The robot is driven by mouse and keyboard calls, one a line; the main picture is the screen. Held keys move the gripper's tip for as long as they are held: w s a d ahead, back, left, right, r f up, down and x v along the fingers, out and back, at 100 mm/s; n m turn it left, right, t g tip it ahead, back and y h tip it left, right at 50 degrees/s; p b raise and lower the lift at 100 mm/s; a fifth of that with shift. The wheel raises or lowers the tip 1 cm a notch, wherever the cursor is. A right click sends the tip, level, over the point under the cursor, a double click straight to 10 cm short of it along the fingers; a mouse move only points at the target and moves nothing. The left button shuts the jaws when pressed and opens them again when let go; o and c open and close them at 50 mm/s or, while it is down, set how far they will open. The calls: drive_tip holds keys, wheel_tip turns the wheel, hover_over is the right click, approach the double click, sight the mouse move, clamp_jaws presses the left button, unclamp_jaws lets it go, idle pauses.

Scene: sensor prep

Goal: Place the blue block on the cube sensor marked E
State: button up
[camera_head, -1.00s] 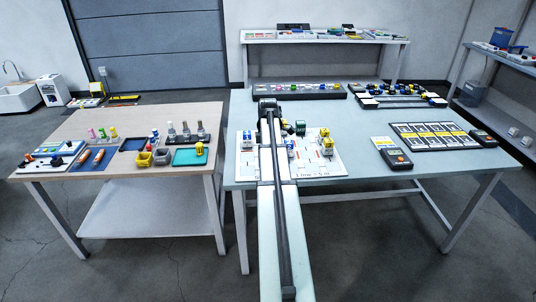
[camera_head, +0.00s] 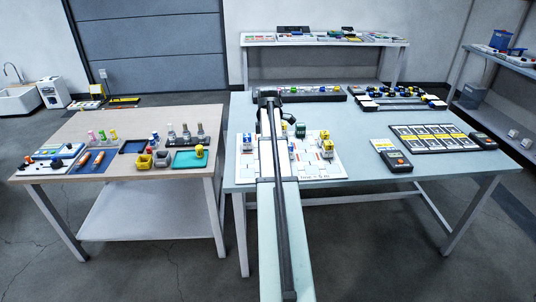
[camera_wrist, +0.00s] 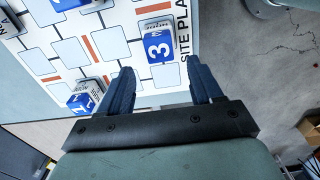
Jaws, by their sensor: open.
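A second blue-and-white cube (camera_wrist: 82,102) stands at the lower left, and part of another blue one shows at the top edge. In the head view, small blue-and-white cubes (camera_head: 247,142) stand on the board, with a green item (camera_head: 301,130) and a yellow one (camera_head: 326,146). No letter E is legible, so I cannot tell which cube bears it. My arm hides part of the board.
Right of the board are a handheld meter (camera_head: 397,161) and a panel of dark-framed cards (camera_head: 435,137). A black rack (camera_head: 318,96) stands behind. The left table (camera_head: 110,170) holds a teal tray (camera_head: 185,163) and small cups. The light-blue tabletop (camera_head: 370,115) is clear between.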

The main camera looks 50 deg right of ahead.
wheel_tip(320, 180, up, 7)
idle(0.3)
idle(0.5)
